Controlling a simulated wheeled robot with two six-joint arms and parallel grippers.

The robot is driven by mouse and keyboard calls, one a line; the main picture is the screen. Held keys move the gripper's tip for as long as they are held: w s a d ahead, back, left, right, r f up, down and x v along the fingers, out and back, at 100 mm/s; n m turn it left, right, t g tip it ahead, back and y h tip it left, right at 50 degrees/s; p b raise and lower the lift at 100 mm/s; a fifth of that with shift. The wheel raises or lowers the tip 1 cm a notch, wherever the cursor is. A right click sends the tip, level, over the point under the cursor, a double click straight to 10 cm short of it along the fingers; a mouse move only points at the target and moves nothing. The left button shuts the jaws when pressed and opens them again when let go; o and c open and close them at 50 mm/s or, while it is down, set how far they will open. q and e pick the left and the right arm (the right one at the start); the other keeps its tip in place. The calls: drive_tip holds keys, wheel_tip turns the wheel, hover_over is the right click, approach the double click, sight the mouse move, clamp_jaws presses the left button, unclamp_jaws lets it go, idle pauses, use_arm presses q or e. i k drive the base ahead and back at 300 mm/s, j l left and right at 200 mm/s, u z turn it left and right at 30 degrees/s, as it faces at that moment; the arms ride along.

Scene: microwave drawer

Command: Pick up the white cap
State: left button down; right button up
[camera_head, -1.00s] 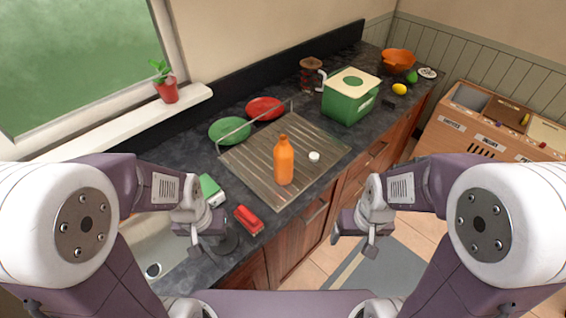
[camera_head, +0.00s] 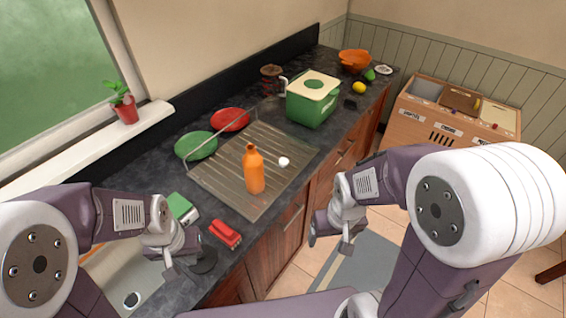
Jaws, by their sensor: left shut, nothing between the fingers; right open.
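The small white cap (camera_head: 284,162) lies on the ribbed metal drainboard (camera_head: 222,187), just right of and behind the upright orange bottle (camera_head: 254,170). Nothing covers it. My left gripper (camera_head: 178,272) is shut and empty, low at the left over the sink and counter edge, well away from the cap. My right gripper (camera_head: 328,243) is open and empty, in front of the counter over the floor, to the right of and nearer than the cap.
A red brush-like item (camera_head: 225,233) and a green sponge-like block (camera_head: 182,208) lie near the sink (camera_head: 110,262). A green plate (camera_head: 196,146) and red plate (camera_head: 230,119) stand behind the drainboard. A green bin (camera_head: 313,103) stands beyond; sorting boxes (camera_head: 430,127) stand at right.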

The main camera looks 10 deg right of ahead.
sight(284, 162)
drive_tip(key=k+l+u, duration=0.15)
drive_tip(key=l, duration=0.35)
drive_tip(key=l+u, duration=0.15)
drive_tip(key=l, duration=0.35)
drive_tip(key=i+l+u, duration=0.35)
drive_tip(key=i+l, duration=0.15)
drive_tip(key=l, duration=0.15)
drive_tip(key=i+l+u, duration=0.15)
drive_tip(key=l, duration=0.25)
drive_tip(key=i+u, duration=0.1)
drive_tip(key=i, duration=0.25)
